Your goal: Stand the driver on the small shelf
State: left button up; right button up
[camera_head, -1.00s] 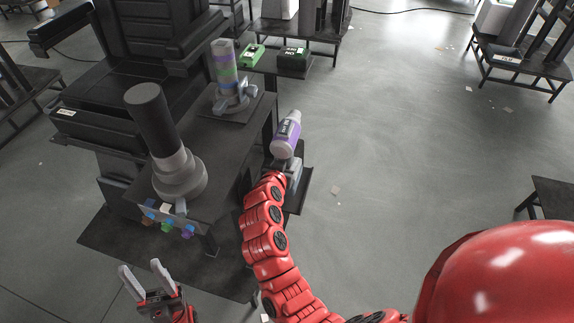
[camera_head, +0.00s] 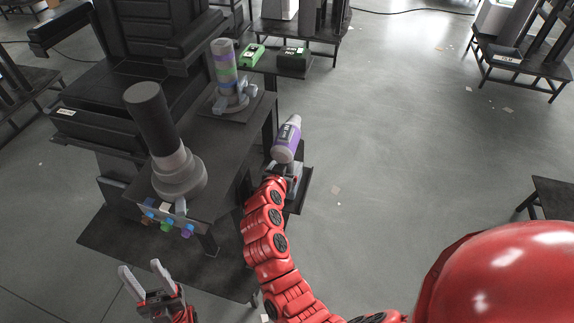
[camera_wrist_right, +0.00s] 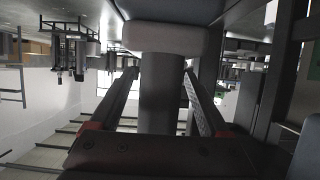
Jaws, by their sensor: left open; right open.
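The driver, a purple and white body (camera_head: 287,139), shows above my right gripper and looks slightly tilted to the right in the head view. In the right wrist view, its grey narrower shaft (camera_wrist_right: 158,95) runs down between the fingers from a wider pale collar. My right gripper (camera_wrist_right: 162,78) is open, one finger on each side of the shaft, with gaps visible. A small dark shelf (camera_head: 304,195) lies below and behind it; the driver's lower end is hidden, so contact cannot be seen. My left gripper (camera_head: 142,276) is open and empty at the lower left.
A dark bench holds a black-topped grey column (camera_head: 165,140) and a banded column (camera_head: 224,75). Coloured knobs (camera_head: 166,221) sit on the bench's front edge. A green box (camera_head: 252,54) and a dark box (camera_head: 294,60) stand farther back.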

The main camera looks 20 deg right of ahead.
jog(key=shift+r, duration=0.1)
jog(key=shift+s+a, duration=0.15)
jog(key=v, duration=1.1)
jog(key=shift+s+a+r+b, duration=0.15)
jog(key=shift+s+r+b, duration=0.05)
jog(key=shift+b, duration=0.1)
